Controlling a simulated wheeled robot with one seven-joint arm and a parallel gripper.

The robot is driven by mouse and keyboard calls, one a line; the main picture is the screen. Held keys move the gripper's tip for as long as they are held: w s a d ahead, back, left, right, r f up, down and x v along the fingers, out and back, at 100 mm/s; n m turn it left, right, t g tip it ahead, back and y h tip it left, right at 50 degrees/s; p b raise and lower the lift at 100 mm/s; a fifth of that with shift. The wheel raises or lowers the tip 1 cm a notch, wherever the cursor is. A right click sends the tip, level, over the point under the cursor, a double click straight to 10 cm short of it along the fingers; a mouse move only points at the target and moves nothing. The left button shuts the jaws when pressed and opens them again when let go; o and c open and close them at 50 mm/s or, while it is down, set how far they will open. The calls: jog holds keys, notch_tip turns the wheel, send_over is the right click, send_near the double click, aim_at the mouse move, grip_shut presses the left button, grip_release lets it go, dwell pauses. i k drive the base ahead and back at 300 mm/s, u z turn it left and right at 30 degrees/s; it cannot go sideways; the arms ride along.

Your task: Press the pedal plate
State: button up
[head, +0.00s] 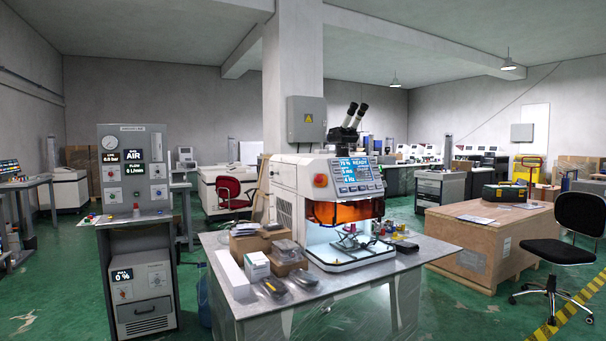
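I cannot make out a pedal plate in the head view. A white bench machine (287,185) with a microscope on top stands on a metal table (230,310). Its blue display (355,170) is lit and seems to read "READY". A red button (320,181) is on its front, and an orange shield (340,212) covers a lit work chamber. The floor under the table is mostly hidden by the tabletop and the lower picture edge. My gripper is not in view.
A grey gas panel (133,200) marked "AIR" stands left of the table, above a unit showing "0 %" (143,290). Small boxes (257,265) lie on the table's left part. A wooden crate (490,240) and black chair (565,252) stand right. Green floor (450,310) is open between.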

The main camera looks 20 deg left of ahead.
aim_at(405, 244)
jog(key=u, duration=0.4)
jog(key=i, duration=1.4)
jog(key=u, duration=0.3)
jog(key=k, duration=0.65)
jog(key=z, duration=0.6)
jog(key=i, duration=1.75)
jog(key=u, duration=0.45)
